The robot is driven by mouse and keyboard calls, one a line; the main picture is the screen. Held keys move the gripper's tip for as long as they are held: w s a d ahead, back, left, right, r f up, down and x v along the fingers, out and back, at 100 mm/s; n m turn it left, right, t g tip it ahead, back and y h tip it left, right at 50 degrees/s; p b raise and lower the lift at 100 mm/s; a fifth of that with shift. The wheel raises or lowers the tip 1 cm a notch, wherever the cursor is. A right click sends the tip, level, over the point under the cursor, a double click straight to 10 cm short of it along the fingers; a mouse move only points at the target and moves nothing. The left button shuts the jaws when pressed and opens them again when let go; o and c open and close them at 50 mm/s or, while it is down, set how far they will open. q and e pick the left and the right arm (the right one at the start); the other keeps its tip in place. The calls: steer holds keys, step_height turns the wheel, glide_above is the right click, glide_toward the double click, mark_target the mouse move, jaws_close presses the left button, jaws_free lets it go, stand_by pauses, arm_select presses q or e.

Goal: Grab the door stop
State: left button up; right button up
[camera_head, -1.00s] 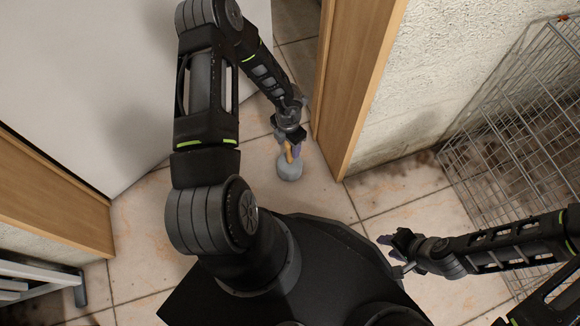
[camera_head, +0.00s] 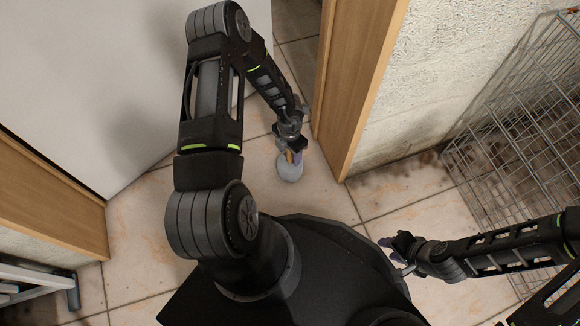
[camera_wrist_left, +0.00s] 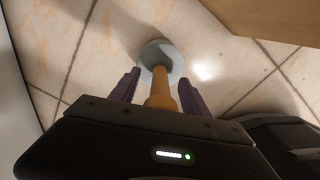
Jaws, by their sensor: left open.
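The door stop (camera_head: 290,168) stands on the tiled floor in the doorway, with a round grey base and an orange-brown upright handle. In the left wrist view its base (camera_wrist_left: 162,58) and its handle (camera_wrist_left: 160,90) show between the purple fingers. My left gripper (camera_head: 291,150) is open, with one finger on each side of the handle; a gap shows on both sides in the wrist view (camera_wrist_left: 160,85). The handle's near end is hidden by the gripper body. My right gripper (camera_head: 388,241) is off to the right, away from the door stop; its jaw state is unclear.
A white door (camera_head: 90,80) stands at the left, and a wooden door frame (camera_head: 355,85) rises just right of the door stop. A wire cage (camera_head: 520,130) stands at the right by the wall. Tiled floor (camera_head: 400,185) is bare between frame and cage.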

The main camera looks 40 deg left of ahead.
arm_select(q)
steer(key=shift+c, duration=0.2)
jaws_close()
stand_by(0.6)
stand_by(0.8)
